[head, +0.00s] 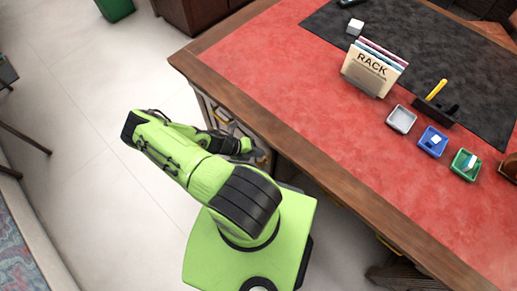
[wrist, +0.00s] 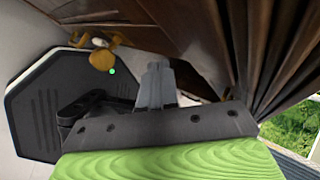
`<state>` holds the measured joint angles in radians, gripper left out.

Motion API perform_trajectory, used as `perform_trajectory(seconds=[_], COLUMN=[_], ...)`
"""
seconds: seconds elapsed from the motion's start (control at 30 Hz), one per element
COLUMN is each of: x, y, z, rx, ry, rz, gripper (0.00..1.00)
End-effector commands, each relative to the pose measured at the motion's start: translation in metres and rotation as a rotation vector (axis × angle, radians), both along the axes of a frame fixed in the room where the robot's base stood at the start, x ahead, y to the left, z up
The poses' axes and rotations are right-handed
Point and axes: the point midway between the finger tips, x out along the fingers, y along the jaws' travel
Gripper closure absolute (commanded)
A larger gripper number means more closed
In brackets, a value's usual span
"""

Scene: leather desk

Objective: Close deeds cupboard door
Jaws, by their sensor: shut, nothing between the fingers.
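The desk (head: 240,108) stands right of my arm in the head view, and its front below the top is mostly hidden by the arm. My gripper (wrist: 157,68) is shut and empty in the wrist view, with its fingers together. Dark moulded wood (wrist: 195,25) of the desk rises above and to the right of the fingers. A brass fitting (wrist: 103,60) shows left of the fingertips, apart from them. I cannot tell for sure which wooden panel is the deeds cupboard door, or how far open it stands. In the head view the fingertips are hidden at the desk's side.
On the red leather top stand a file rack (head: 372,68), a grey tray (head: 401,119), a blue tray (head: 432,141) and a green tray (head: 465,164). Pale floor (head: 90,100) left of my arm is clear. A chair (head: 8,75) is at the left edge.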

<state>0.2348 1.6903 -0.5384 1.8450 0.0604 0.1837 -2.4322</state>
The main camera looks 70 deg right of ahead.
Motion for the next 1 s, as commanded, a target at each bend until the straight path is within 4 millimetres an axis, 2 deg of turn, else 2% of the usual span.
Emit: perform_trajectory(seconds=[0.6, 0.67, 0.8, 1.0], x=[0.003, 0.007, 0.024, 0.039], y=[0.003, 0.010, 0.040, 0.077], z=[0.000, 0.000, 0.004, 0.045], rx=[0.000, 0.000, 0.001, 0.000], ry=[0.000, 0.000, -0.002, -0.002], rz=[-0.005, -0.005, -0.007, -0.009], gripper=[1.00, 1.00, 1.00, 1.00])
